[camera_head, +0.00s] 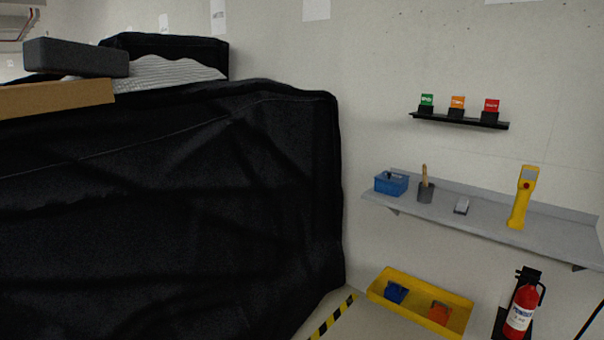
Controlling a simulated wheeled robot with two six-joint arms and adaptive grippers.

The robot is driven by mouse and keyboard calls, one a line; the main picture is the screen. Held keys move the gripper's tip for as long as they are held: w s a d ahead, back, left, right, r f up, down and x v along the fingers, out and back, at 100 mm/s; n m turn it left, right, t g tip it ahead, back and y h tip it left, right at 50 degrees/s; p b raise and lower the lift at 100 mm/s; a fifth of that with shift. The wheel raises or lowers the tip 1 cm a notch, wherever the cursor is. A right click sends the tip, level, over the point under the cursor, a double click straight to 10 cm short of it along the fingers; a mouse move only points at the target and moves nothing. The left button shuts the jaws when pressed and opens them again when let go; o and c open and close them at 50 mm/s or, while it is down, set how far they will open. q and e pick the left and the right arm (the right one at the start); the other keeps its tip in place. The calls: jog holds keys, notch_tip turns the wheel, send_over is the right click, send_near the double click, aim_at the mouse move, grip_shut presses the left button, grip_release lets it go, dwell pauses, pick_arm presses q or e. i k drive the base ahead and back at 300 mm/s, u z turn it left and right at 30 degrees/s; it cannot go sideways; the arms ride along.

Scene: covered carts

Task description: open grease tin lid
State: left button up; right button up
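No thing in view is clearly a grease tin with a lid. On the grey wall shelf (480,218) stands a small blue box (391,184) with a dark part on its top; I cannot tell whether this is the tin or whether it is shut. To its right stands a dark grey cup (426,193) with a brown handle-like thing sticking up from it. Neither of my grippers is in view.
A black-draped cart (170,220) fills the left. A yellow handheld device (523,197) stands on the shelf. Above is a black ledge (458,121) with green, orange and red items. Below are a yellow tray (455,322) and a fire extinguisher (521,311).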

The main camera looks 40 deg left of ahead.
aim_at(389, 176)
jog(key=u, duration=1.6)
jog(key=i, duration=2.3)
jog(key=z, duration=0.65)
